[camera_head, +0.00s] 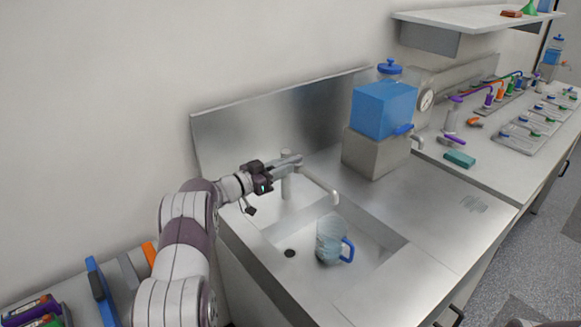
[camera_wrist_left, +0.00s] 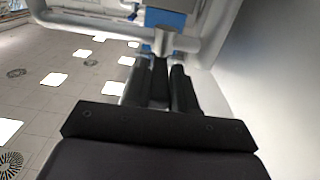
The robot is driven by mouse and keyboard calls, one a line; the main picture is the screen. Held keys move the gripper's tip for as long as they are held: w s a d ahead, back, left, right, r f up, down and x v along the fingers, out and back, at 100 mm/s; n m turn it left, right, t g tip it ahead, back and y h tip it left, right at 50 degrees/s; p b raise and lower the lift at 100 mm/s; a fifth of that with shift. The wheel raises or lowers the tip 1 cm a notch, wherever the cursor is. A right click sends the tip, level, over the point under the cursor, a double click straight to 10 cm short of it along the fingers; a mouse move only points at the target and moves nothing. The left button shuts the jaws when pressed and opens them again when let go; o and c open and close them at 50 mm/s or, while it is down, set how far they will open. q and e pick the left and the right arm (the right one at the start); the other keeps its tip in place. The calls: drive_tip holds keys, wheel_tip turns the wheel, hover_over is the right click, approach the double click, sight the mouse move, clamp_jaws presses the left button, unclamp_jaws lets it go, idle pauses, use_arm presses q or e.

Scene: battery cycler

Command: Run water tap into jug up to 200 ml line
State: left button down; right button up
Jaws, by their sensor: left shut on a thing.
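The tap (camera_head: 287,186) stands at the back of the sink, its spout reaching right and ending above the jug. My left gripper (camera_head: 288,161) is shut on the tap's lever at the top. In the left wrist view its dark fingers (camera_wrist_left: 160,85) close on the grey lever (camera_wrist_left: 165,42). The clear bluish jug (camera_head: 329,240) with a blue handle stands upright in the sink basin (camera_head: 372,243), under the spout end. The 200 ml line and the water level are too small to tell. No stream can be made out. My right gripper is not in view.
A drain hole (camera_head: 290,253) lies left of the jug. A blue tank (camera_head: 384,108) on a grey block (camera_head: 375,152) stands right of the tap. The steel counter (camera_head: 440,205) right of the sink is clear. A steel backsplash (camera_head: 270,118) rises behind the tap.

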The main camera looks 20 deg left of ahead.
use_arm(q)
drive_tip(key=shift+r, duration=0.15)
drive_tip(key=c, duration=1)
unclamp_jaws()
drive_tip(key=b+v, duration=0.2)
drive_tip(key=v, duration=1)
drive_tip(key=shift+s+a, duration=0.2)
drive_tip(key=shift+s, duration=0.1)
